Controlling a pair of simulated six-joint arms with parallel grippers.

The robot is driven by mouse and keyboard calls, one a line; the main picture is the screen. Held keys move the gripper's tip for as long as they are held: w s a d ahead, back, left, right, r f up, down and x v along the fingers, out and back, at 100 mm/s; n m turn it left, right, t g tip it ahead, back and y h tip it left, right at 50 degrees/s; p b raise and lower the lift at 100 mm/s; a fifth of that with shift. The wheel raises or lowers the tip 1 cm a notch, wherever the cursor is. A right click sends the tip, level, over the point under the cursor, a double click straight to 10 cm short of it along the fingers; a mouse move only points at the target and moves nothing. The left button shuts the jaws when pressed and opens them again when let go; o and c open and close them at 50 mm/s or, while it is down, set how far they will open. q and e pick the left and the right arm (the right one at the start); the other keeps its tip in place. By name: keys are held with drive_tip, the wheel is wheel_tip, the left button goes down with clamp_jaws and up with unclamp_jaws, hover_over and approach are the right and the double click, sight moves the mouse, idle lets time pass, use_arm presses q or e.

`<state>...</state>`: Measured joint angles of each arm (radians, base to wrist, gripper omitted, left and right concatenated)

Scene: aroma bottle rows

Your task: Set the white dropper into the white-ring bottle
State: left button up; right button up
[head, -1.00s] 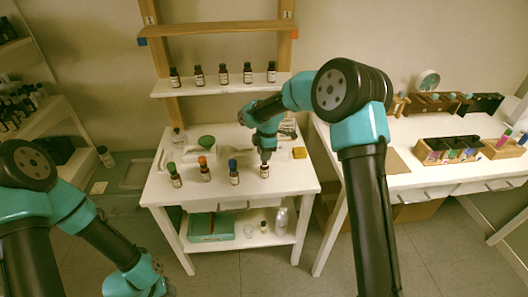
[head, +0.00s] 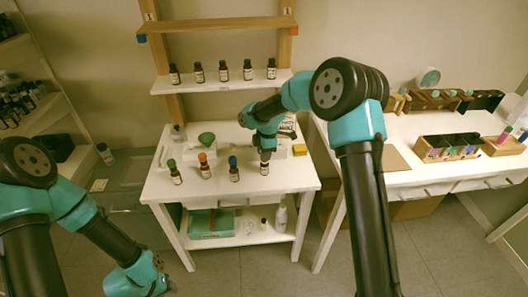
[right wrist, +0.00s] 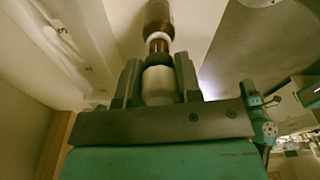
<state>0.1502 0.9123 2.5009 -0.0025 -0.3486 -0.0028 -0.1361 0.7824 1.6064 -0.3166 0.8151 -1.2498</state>
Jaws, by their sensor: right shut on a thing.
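My right gripper (head: 265,152) is over the front right of the white table, directly above a small dark bottle with a pale label (head: 264,168). In the right wrist view, the gripper (right wrist: 158,82) is shut on the white dropper (right wrist: 158,88) by its pale bulb. Beyond the bulb, a narrow brown part lines up with the white ring (right wrist: 158,37) at the neck of the brown bottle (right wrist: 157,14). I cannot tell how deep the dropper sits. My left gripper (head: 158,287) is low at the bottom left, away from the table; its jaws are unclear.
Bottles with green (head: 174,171), orange (head: 204,165) and blue (head: 233,168) tops stand in a row to the left. A green funnel (head: 206,139) and a yellow block (head: 299,149) are behind. Several dark bottles line the shelf (head: 225,88) above.

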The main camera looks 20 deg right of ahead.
drive_tip(key=shift+f, duration=0.65)
drive_tip(key=o, duration=0.7)
drive_tip(key=shift+r, duration=0.1)
drive_tip(key=shift+r, duration=3.45)
